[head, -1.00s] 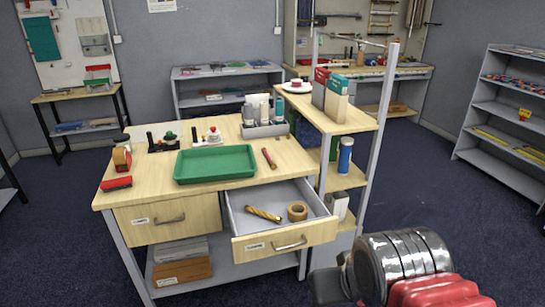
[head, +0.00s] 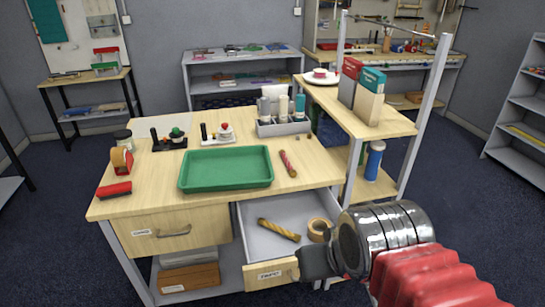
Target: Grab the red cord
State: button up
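A short red twisted cord with pale stripes (head: 288,163) lies on the wooden desk top (head: 135,205), just right of the green tray. A yellow twisted cord (head: 278,230) lies in the open drawer (head: 255,213) below. My gripper (head: 312,263) shows as a dark end at the lower right, in front of the open drawer's front and apart from the red cord. Its fingers cannot be made out, so I cannot tell whether it is open or shut.
A green tray (head: 226,183) fills the desk's middle. A tape roll (head: 320,230) lies in the drawer. A bottle caddy (head: 284,127) stands behind the cord. A shelf rack (head: 388,122) with books rises to the right. A red-handled item (head: 114,190) lies at the left edge.

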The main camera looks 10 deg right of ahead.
aim_at(283, 153)
jog(key=u, duration=0.55)
jog(key=i, duration=0.9)
jog(key=u, duration=0.6)
